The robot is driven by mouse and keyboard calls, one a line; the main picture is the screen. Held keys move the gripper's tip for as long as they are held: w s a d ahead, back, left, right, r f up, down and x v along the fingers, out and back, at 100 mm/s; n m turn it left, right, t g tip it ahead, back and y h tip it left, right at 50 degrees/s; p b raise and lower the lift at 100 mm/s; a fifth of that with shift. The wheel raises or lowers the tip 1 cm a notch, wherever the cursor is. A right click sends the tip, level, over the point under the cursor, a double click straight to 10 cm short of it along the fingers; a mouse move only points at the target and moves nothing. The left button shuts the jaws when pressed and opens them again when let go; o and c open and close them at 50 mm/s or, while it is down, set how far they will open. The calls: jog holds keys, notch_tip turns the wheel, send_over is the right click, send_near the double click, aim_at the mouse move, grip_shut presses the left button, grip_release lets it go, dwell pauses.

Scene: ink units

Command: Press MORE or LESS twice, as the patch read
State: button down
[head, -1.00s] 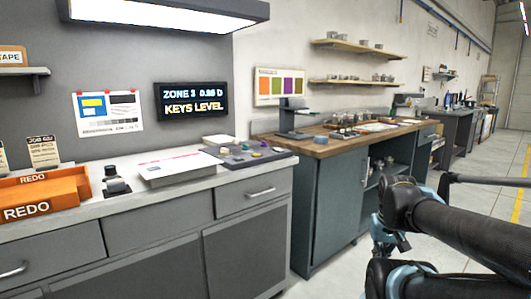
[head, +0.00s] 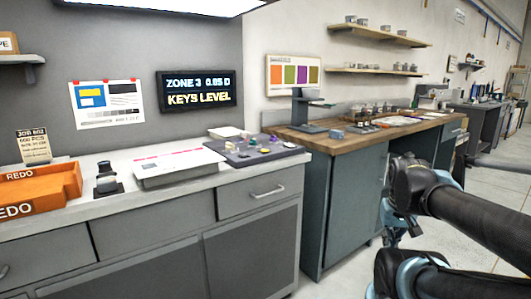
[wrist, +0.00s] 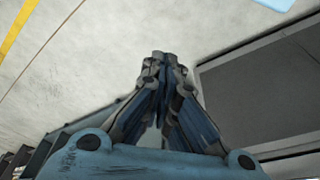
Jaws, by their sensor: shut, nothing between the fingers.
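A dark display (head: 197,89) on the grey wall reads "ZONE 3 0.85 D" and "KEYS LEVEL" in the head view. A dark grey pad (head: 256,150) with several small coloured pieces lies at the right end of the grey counter; MORE and LESS labels cannot be made out. A small black-and-silver device (head: 106,180) stands on the counter left of a white sheet-topped slab (head: 172,166). My gripper (wrist: 166,58) is shut and empty in the wrist view, over bare floor. In the head view my arm is at the right, away from the counter.
An orange REDO tray (head: 42,190) and a job card (head: 33,146) stand at the counter's left. A wooden-topped bench (head: 345,140) with a dark stand (head: 305,112) is to the right. Open floor (head: 484,225) lies beyond my arm.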

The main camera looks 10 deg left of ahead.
jog(key=w+a+r+n+t+h, duration=0.1)
jog(key=w+a+r, duration=0.2)
jog(key=w+r, duration=0.35)
jog(key=w+a+r+n, duration=0.1)
jog(key=w+a+r, duration=0.2)
jog(key=w+r, duration=0.3)
notch_tip(320, 180, up, 17)
jog(key=n+t+y, duration=0.1)
jog(key=n+t, duration=0.5)
jog(key=n, duration=0.1)
send_over(262, 150)
jog(key=shift+w, duration=0.2)
jog(key=shift+f, duration=0.15)
jog(key=shift+f, duration=4.25)
